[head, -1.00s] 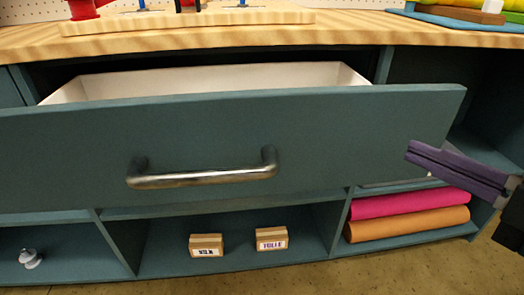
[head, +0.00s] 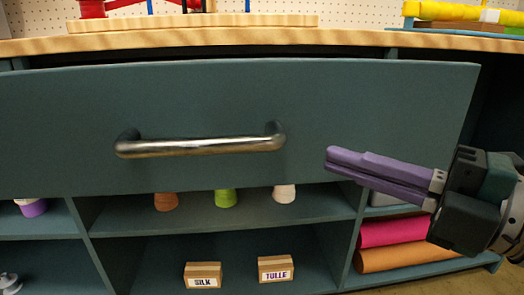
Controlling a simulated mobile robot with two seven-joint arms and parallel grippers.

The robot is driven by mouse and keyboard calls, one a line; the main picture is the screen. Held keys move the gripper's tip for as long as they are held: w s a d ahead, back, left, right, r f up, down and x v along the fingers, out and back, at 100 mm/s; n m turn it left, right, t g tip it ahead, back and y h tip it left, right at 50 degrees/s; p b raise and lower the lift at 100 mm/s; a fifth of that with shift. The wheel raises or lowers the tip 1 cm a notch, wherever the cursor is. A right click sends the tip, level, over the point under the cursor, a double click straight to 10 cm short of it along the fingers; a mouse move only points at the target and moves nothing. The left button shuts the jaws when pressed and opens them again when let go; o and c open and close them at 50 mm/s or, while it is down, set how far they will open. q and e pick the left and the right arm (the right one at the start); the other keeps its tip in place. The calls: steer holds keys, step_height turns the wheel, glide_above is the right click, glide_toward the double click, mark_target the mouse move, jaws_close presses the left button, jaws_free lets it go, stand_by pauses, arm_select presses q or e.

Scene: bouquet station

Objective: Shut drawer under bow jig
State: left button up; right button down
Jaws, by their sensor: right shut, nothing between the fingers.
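The teal drawer (head: 300,100) spans most of the head view under the wooden worktop. Its front stands out from the cabinet, with a dark gap along its top edge, and its inside is hidden from this angle. A metal bar handle (head: 200,146) is fixed across its front. My right gripper (head: 330,160) has purple fingers, shut and empty, in front of the drawer's lower right part. I cannot tell whether the fingertips touch the front. The base of the bow jig (head: 200,24) shows on the worktop above, cut off by the top edge. My left gripper is not in view.
Shelves below hold a silk box (head: 203,276), a tulle box (head: 276,268), several small cones and spools, a pink roll (head: 392,231) and an orange roll (head: 405,257). A blue tray (head: 455,36) with yellow rolls lies on the worktop at right.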

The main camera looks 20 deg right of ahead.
mark_target(311, 140)
steer(key=w, duration=0.1)
steer(key=w+d, duration=0.1)
steer(key=w, duration=0.1)
steer(key=shift+w+b, duration=0.15)
steer(key=shift+b, duration=0.25)
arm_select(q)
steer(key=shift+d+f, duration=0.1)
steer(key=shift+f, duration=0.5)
arm_select(e)
steer(key=shift+w, duration=0.15)
